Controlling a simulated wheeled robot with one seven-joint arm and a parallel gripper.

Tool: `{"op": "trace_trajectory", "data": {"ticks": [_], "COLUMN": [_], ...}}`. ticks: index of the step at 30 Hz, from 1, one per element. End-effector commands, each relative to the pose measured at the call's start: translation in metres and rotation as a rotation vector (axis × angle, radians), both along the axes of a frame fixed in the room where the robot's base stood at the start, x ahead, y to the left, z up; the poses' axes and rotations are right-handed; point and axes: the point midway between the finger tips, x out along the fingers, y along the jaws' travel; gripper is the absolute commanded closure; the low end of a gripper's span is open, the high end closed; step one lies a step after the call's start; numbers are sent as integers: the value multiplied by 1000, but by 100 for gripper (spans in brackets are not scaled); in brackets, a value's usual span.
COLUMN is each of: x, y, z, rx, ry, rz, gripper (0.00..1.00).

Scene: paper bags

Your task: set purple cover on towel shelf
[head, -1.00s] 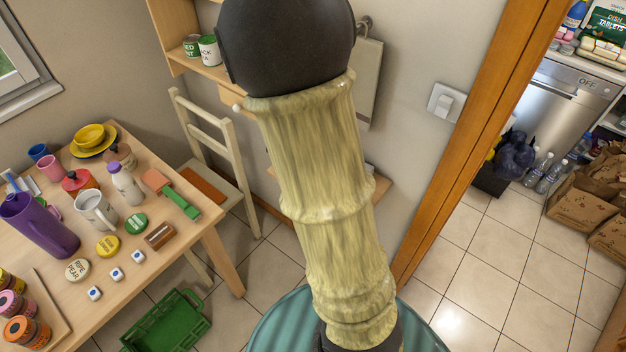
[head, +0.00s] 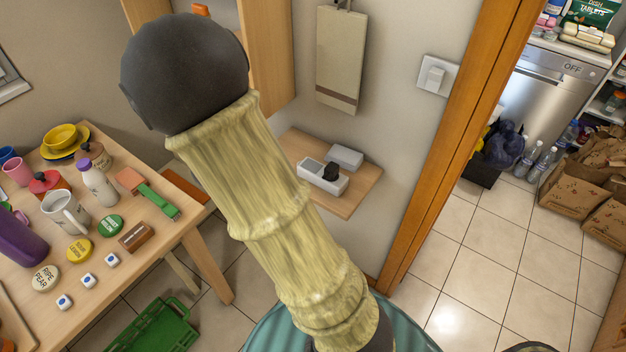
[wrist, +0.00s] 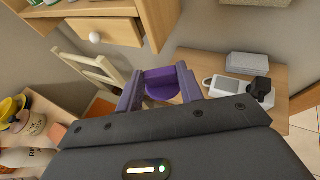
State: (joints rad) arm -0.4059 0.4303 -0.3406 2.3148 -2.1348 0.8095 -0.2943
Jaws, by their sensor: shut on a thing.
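In the wrist view, my gripper (wrist: 160,82) is shut on the purple cover (wrist: 162,88), which sits between its two fingers. In the head view my own arm hides the gripper and the cover. The towel shelf (head: 348,208) is a small wooden wall shelf under a hanging beige towel (head: 340,60). It also shows in the wrist view (wrist: 278,122), to the right of my gripper. The cover is in the air, apart from the shelf.
A wooden cabinet (head: 268,55) hangs left of the towel. A crowded table (head: 150,262) stands left, with a purple jug (head: 22,240). A door frame (head: 445,150) is right.

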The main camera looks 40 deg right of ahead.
Motion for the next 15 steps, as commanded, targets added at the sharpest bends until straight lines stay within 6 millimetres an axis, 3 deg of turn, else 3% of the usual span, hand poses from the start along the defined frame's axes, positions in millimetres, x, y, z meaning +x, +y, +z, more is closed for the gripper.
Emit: {"op": "trace_trajectory", "data": {"ticks": [1,7,10,15], "x": [4,5,1,-2], "y": [15,64,81,91], "z": [-29,-91,-110,-118], "rx": [-1,-2,-2,-2], "ry": [2,3,3,0], "rz": [-7,-67,-92,-110], "gripper": [84,84,84,84]}}
